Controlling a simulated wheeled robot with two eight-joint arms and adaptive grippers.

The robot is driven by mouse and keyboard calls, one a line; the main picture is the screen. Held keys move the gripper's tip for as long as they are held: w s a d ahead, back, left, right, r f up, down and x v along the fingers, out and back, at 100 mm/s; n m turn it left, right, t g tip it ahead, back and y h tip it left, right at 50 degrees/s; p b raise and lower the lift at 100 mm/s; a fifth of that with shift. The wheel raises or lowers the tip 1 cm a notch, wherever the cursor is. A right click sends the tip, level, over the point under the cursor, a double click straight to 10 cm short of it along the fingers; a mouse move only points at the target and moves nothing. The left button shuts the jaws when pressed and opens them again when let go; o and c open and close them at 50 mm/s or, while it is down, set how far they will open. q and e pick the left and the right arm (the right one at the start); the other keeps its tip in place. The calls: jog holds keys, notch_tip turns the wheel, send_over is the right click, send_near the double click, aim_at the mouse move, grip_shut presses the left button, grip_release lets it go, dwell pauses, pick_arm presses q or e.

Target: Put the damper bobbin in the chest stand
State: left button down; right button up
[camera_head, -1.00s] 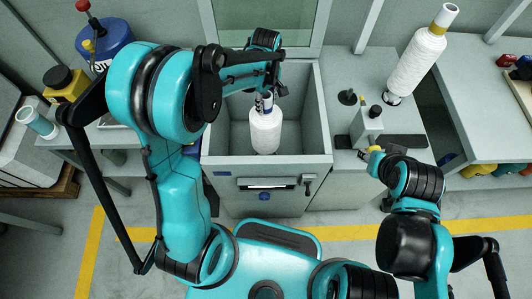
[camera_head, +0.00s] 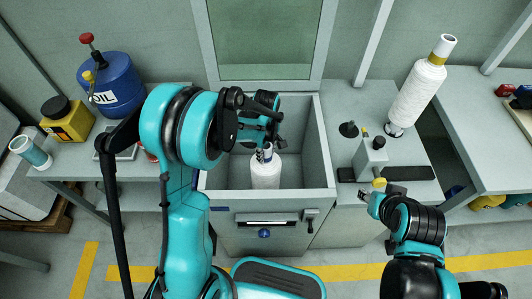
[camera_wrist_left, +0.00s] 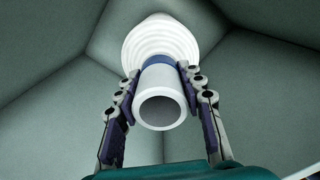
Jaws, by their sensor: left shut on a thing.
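A white wound bobbin (camera_head: 265,173) with a blue band is inside the open grey chest stand (camera_head: 327,165). My left gripper (camera_head: 263,148) reaches in from above and is shut on its tube end. In the left wrist view the fingers (camera_wrist_left: 160,95) are on both sides of the bobbin's white tube (camera_wrist_left: 160,98), just below the blue band (camera_wrist_left: 159,62); the wound body points away. Whether its far end touches the chest floor is hidden. My right gripper (camera_head: 375,193) is low by the right bench edge; its jaws are too small to read.
A similar bobbin with a yellow band (camera_head: 417,92) leans on the right bench, near a grey fixture (camera_head: 370,158) and a black knob (camera_head: 348,129). A blue oil drum (camera_head: 112,82), a yellow can (camera_head: 68,120) and a pale cup (camera_head: 31,151) are at left.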

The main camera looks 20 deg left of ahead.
pick_arm(q)
jog(key=c, duration=1)
grip_release()
jog(key=shift+o, duration=0.2)
notch_tip(320, 180, up, 11)
jog(key=p, duration=0.4)
jog(key=s+a+r+m+t, duration=0.1)
jog(key=s+r+m+t, duration=0.2)
jog(key=s+r+m, duration=0.2)
jog(key=s+a+r+m+t, duration=0.1)
jog(key=s+r+m+t, duration=0.3)
jog(key=s+m, duration=0.4)
jog(key=s+r, duration=0.1)
jog(key=s, duration=0.3)
jog(key=shift+a+r, duration=0.35)
jog(key=shift+a, duration=0.05)
